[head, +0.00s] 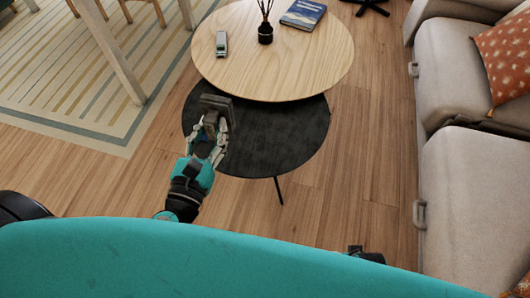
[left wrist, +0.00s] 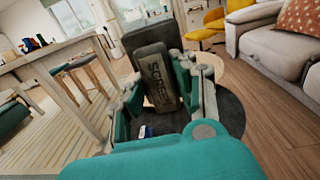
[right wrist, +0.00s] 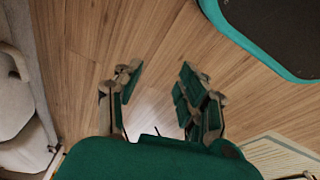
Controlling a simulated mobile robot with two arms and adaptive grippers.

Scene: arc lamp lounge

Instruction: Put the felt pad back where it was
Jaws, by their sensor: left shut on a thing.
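The felt pad (left wrist: 158,78) is a dark grey block with a lettered brown-grey side. It is between the fingers of my left gripper (left wrist: 155,105), which is shut on it. In the head view the pad (head: 216,103) is held up at the tip of my left gripper (head: 210,135), in front of the left part of the black lower tabletop (head: 280,145). A small blue and white patch (left wrist: 148,131) shows between the fingers; I cannot tell what it is. My right gripper (right wrist: 158,90) is open and empty above the wood floor.
The round wooden tabletop (head: 290,75) carries a small grey-green item (head: 221,44), a black reed diffuser (head: 265,32) and a blue book (head: 303,14). A beige sofa (head: 460,190) stands at right. A pale table leg (head: 118,60) and striped rug (head: 50,80) are at left.

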